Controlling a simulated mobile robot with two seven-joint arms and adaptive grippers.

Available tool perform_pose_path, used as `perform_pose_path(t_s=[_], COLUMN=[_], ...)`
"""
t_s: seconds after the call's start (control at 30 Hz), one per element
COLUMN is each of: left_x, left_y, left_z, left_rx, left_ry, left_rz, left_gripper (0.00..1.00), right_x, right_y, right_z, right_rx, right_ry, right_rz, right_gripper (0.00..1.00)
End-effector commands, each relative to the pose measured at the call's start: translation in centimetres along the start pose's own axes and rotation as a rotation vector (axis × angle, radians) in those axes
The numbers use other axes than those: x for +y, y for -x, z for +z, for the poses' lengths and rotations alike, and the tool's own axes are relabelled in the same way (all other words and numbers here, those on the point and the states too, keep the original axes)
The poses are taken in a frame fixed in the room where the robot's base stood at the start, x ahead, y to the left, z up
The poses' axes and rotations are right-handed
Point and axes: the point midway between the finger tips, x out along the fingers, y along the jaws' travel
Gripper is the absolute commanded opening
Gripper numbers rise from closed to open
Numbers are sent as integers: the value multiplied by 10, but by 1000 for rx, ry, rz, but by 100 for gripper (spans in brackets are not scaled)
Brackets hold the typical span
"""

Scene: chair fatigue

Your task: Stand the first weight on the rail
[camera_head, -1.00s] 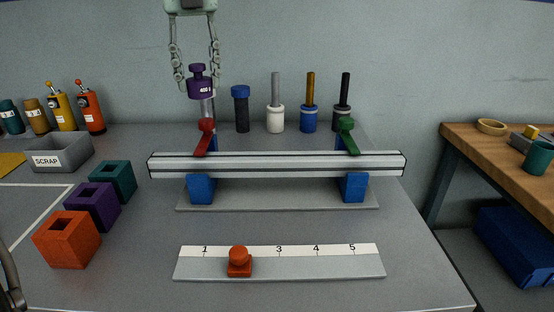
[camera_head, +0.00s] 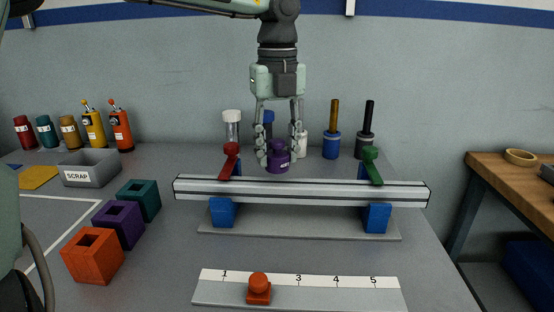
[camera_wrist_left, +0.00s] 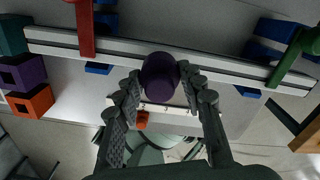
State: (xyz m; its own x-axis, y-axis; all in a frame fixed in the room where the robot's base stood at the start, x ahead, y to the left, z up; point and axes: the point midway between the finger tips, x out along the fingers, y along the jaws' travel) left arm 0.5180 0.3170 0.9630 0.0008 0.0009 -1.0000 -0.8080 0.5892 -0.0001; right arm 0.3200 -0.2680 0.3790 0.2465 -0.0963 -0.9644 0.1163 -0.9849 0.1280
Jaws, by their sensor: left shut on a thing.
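A purple weight (camera_head: 278,160) with a small label and a knob on top is held between the fingers of my left gripper (camera_head: 279,152). It is upright, at the rail's upper edge, left of the rail's middle. I cannot tell whether it touches the rail. The silver rail (camera_head: 320,192) lies across two blue supports, with a red clamp (camera_head: 230,160) at left and a green clamp (camera_head: 372,165) at right. In the left wrist view the purple weight (camera_wrist_left: 160,76) covers part of the rail (camera_wrist_left: 225,67), between the fingers. My right gripper is not in view.
A numbered strip (camera_head: 340,297) with an orange slider (camera_head: 259,288) lies in front. Orange (camera_head: 93,256), purple (camera_head: 120,223) and teal (camera_head: 140,199) hollow blocks and a scrap bin (camera_head: 92,168) stand left.

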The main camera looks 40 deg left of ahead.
Motion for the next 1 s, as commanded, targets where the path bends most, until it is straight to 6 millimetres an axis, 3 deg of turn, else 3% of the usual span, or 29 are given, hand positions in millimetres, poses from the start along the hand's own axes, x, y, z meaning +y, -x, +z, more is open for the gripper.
perform_pose_path(t_s=[0.2,0.77,0.8,0.93,1.0], left_x=[0,0,0,0,0], left_y=[-26,-29,-30,-29,-29], left_z=[0,1,0,0,0], left_rx=[2,-1,0,0,0], left_ry=[1,1,1,1,1], left_rz=[-1,-2,-1,0,0], left_gripper=[0,0,42,58,59], right_x=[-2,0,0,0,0], right_y=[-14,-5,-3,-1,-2], right_z=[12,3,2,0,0], right_rx=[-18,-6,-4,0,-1], right_ry=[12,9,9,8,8], right_rz=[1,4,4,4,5], right_gripper=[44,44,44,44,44])
